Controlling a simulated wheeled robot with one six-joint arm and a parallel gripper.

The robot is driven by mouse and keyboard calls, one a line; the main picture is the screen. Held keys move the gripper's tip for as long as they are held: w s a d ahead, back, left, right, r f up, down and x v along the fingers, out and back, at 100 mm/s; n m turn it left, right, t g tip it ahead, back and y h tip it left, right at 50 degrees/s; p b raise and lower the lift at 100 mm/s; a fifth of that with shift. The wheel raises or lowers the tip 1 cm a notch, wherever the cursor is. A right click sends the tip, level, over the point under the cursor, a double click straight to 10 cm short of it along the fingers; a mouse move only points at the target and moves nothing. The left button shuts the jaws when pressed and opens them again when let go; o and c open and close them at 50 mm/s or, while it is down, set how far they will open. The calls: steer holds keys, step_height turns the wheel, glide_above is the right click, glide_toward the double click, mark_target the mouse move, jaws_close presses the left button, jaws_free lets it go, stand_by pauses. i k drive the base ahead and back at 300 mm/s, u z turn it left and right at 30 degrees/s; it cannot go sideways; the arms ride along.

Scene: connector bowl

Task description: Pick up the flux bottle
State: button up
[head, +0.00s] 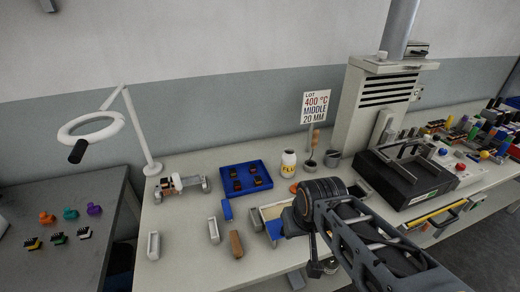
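The flux bottle (288,164) stands upright on the light bench, right of a blue tray. It is a pale bottle with a yellow label reading "FLU"; the rest of the word is turned out of sight. My arm reaches in from the lower right, and its dark rounded joint is in front of the bottle and to its right in the picture. A small dark and metallic part, perhaps my gripper (316,268), shows below that joint at the bench's front edge. Its fingers cannot be made out. The bottle stands apart from my arm.
The blue tray (245,178) holds several small dark parts. A lamp (143,140) is at left. An open-topped box (270,216) lies in front, partly behind my arm.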

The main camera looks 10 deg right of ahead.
mark_target(288, 158)
steer(key=z, duration=0.1)
steer(key=k, duration=0.5)
steer(key=z, duration=1.75)
steer(key=i, duration=0.8)
steer(key=u, duration=2.95)
